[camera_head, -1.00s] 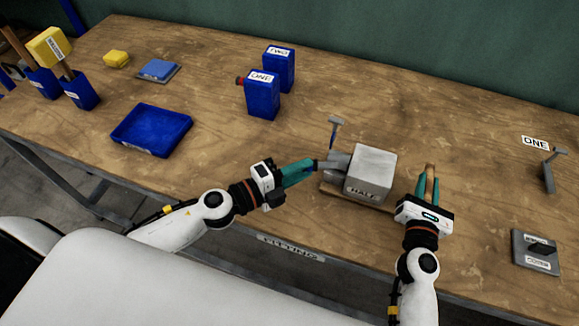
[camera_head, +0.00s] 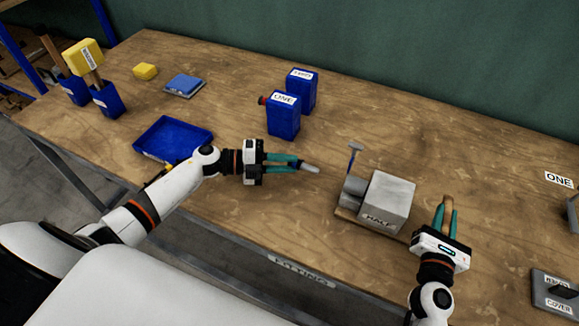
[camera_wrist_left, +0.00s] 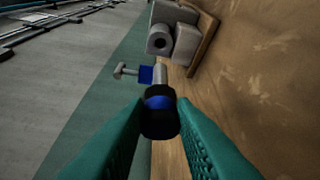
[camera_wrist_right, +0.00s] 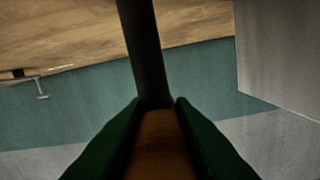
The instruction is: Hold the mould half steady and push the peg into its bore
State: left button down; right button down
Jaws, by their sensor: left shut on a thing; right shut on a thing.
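The mould half is a grey block labelled HALF (camera_head: 388,198) on a wooden board, with a round boss on its left. In the left wrist view the boss (camera_wrist_left: 161,38) shows an open bore facing me. My left gripper (camera_head: 298,164) is shut on the peg (camera_head: 311,168), which has a grey shank and a black and blue collar (camera_wrist_left: 160,118). The peg's tip is apart from the boss, to its left. My right gripper (camera_head: 446,210) is right of the block, apart from it, shut on a brown handle (camera_wrist_right: 158,145) with a dark rod beyond.
Blue boxes (camera_head: 284,116) stand further back, and a blue tray (camera_head: 173,138) lies left. A grey plate labelled COVER (camera_head: 556,292) is at the right.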

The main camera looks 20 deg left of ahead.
aim_at(312, 171)
pick_arm(q)
jog(key=shift+d, duration=2.85)
jog(key=shift+s+d, duration=0.15)
jog(key=shift+d, duration=2.6)
jog(key=c, duration=1.1)
grip_release()
jog(key=v, duration=1.2)
